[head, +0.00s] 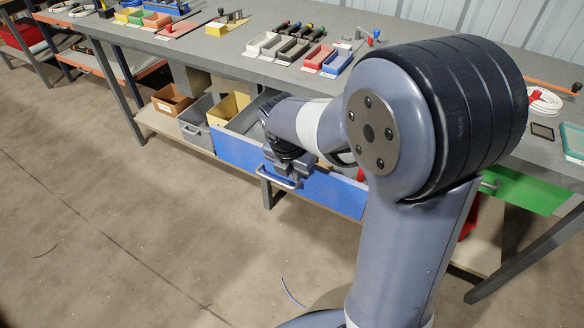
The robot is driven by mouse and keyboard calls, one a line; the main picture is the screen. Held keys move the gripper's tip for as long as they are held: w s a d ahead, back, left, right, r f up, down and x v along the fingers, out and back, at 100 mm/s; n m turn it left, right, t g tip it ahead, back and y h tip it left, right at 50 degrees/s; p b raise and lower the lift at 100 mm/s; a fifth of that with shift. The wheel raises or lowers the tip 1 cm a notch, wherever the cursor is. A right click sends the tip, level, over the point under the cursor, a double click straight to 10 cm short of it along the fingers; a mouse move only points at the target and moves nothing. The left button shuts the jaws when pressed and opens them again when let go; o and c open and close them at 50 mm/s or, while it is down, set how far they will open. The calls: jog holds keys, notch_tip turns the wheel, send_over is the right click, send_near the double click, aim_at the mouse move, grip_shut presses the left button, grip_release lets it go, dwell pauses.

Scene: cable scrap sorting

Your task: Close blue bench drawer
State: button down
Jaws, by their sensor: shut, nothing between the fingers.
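The blue bench drawer (235,153) is under the workbench and stands pulled out. Part of its grey inside shows behind the blue front. Its pale bar handle (283,183) is on the front panel. My gripper (287,170) is shut and empty, pointing down at the drawer front just by the handle. I cannot tell whether it touches the handle or the front. My arm hides the right part of the drawer's inside and some of its front.
The workbench (225,62) carries small coloured bins, tools and a coil of white cable (543,101). A green drawer (518,190) is to the right. On the lower shelf are a grey bin (195,128) and a brown box (170,100). The floor in front is mostly clear, with cable scraps.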

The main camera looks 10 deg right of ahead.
jog(key=x, duration=0.5)
jog(key=shift+f+b, duration=0.15)
jog(key=shift+b, duration=0.25)
